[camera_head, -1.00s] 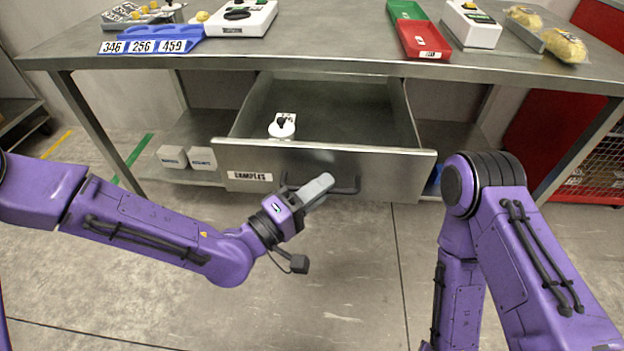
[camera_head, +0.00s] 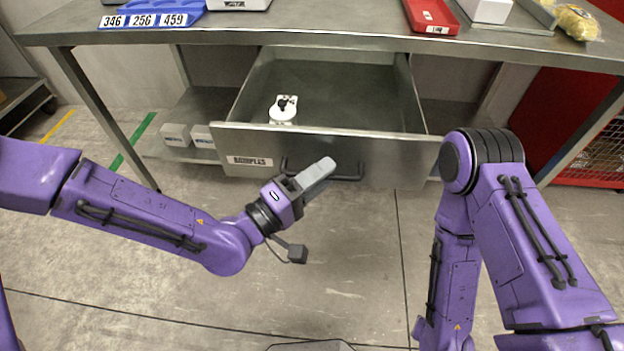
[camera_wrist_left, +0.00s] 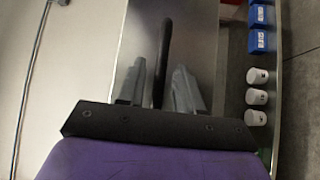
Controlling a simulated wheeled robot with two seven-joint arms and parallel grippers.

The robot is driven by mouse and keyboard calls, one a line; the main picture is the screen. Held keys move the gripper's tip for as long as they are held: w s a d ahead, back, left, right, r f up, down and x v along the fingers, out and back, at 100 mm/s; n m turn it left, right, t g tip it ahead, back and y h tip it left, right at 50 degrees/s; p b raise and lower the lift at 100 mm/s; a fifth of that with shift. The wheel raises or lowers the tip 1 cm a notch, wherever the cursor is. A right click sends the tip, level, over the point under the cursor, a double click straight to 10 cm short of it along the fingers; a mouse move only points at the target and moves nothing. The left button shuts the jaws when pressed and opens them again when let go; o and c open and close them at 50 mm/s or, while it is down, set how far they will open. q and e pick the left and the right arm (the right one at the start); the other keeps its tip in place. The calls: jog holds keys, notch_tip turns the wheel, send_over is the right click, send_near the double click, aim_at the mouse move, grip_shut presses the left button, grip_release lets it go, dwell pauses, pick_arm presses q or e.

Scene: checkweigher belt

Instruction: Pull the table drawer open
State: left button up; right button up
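The table drawer (camera_head: 400,160) stands well out from under the steel table, its inside showing from above. Its front has a "SAMPLES" label and a dark bar handle (camera_head: 345,178). My left gripper (camera_head: 322,172) is at the handle, in front of the drawer. In the left wrist view the handle (camera_wrist_left: 163,50) runs between the two grey fingers (camera_wrist_left: 160,85), with a narrow gap on each side, so the fingers look open around it. A small white round object with a black top (camera_head: 284,110) lies in the drawer. My right gripper is out of view.
The steel table (camera_head: 340,38) carries a blue numbered tray (camera_head: 190,8), a red tray (camera_head: 432,15) and a yellow bag (camera_head: 577,22). White boxes (camera_head: 177,134) stand on the lower shelf. The floor before the drawer is clear apart from my arms.

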pick_arm(q)
jog(key=p+v, duration=0.3)
jog(key=v, duration=0.7)
jog(key=shift+p, duration=0.35)
jog(key=shift+a, duration=0.1)
